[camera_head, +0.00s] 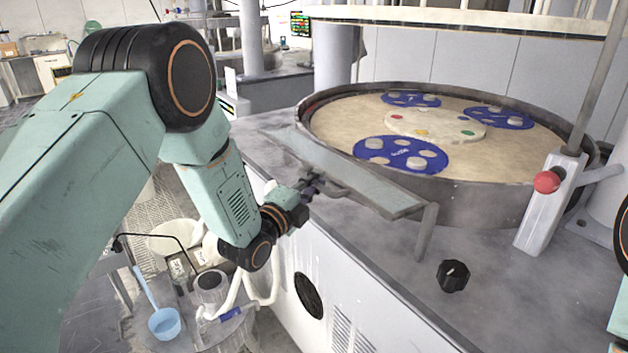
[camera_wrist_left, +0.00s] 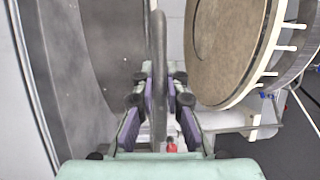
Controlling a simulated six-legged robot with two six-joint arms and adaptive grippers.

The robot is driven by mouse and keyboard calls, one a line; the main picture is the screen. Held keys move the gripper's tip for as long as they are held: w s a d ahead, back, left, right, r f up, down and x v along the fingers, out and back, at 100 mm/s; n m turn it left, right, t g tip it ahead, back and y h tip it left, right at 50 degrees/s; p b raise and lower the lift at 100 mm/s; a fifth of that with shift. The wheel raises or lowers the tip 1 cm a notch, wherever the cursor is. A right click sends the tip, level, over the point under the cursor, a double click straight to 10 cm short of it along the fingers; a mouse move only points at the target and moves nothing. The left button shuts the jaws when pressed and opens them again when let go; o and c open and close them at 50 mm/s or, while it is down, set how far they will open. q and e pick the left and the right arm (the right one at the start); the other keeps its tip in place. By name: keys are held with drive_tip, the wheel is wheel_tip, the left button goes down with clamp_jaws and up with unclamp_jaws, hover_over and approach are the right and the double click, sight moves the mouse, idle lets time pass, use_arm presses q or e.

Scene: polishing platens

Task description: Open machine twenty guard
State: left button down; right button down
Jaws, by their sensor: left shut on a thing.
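The machine has a round platen (camera_head: 330,125) with a beige surface and several blue discs, inside a grey rim. A long flat grey guard (camera_head: 375,185) lies along the platen's front edge, with a short leg at its right end. My left gripper (camera_head: 312,187) is at the guard's front side, shut on a dark curved handle bar. In the left wrist view, the bar (camera_wrist_left: 157,45) runs upright between the purple-padded fingers of the left gripper (camera_wrist_left: 161,98). The right gripper is outside the view; only a bit of that arm shows at the right edge.
A white post with a red knob (camera_head: 547,182) stands right of the platen. A black knob (camera_head: 453,275) sits on the bare front deck. Below left, a round table holds a blue ladle (camera_head: 165,322) and a cup. Another machine stands behind.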

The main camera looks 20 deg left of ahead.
use_arm(q)
wheel_tip(320, 180, up, 3)
drive_tip(key=shift+w+d+f+g+p, duration=0.15)
drive_tip(key=shift+g+p, duration=0.45)
drive_tip(key=shift+p, duration=0.5)
drive_tip(key=shift+w+r+m, duration=0.1)
drive_tip(key=shift+r+m, duration=0.2)
drive_tip(key=shift+w+d+r, duration=0.1)
drive_tip(key=shift+r, duration=0.2)
drive_tip(key=c, duration=1.4)
unclamp_jaws()
drive_tip(key=shift+o, duration=0.2)
